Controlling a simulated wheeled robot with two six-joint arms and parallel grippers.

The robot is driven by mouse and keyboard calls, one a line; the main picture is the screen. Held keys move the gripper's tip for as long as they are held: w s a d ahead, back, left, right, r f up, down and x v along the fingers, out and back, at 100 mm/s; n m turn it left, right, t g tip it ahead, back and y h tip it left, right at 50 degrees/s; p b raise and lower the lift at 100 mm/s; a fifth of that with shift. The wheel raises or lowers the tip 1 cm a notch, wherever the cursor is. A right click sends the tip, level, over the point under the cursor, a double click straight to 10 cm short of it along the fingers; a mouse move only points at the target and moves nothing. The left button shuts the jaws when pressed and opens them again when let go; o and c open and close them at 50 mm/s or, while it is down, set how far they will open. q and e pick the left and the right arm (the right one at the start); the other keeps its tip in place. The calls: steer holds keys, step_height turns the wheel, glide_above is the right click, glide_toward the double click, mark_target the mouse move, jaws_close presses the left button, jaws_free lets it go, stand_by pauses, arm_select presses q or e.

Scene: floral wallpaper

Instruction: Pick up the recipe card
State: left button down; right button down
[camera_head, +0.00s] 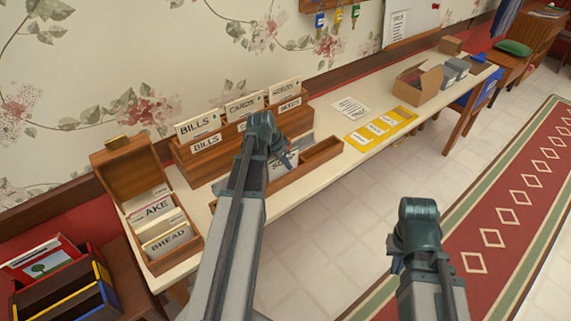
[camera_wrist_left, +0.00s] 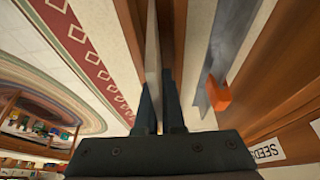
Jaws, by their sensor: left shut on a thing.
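My left gripper (camera_head: 287,158) is over the narrow wooden tray (camera_head: 322,153) on the long table. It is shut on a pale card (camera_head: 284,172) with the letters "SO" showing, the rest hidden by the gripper. In the left wrist view the thin card (camera_wrist_left: 153,55) stands edge-on between the fingers (camera_wrist_left: 158,98). I cannot tell whether the card still touches the tray. The open wooden recipe box (camera_head: 188,252) at the left holds cards lettered "AKE" and "BREAD". My right gripper (camera_head: 397,262) is over the floor, away from the table; its fingertips are mostly hidden.
A wooden sorter (camera_head: 222,155) with "BILLS", "CARDS" and "SEEDS" labels stands behind the tray. A printed sheet (camera_head: 351,107), a yellow strip with labels (camera_head: 381,127) and an open cardboard box (camera_head: 417,84) are to the right. Free table top shows around the sheet.

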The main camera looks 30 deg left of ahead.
arm_select(q)
step_height(320, 180, up, 10)
steer(key=p, duration=1)
steer(key=shift+r, duration=0.2)
steer(key=shift+f, duration=0.1)
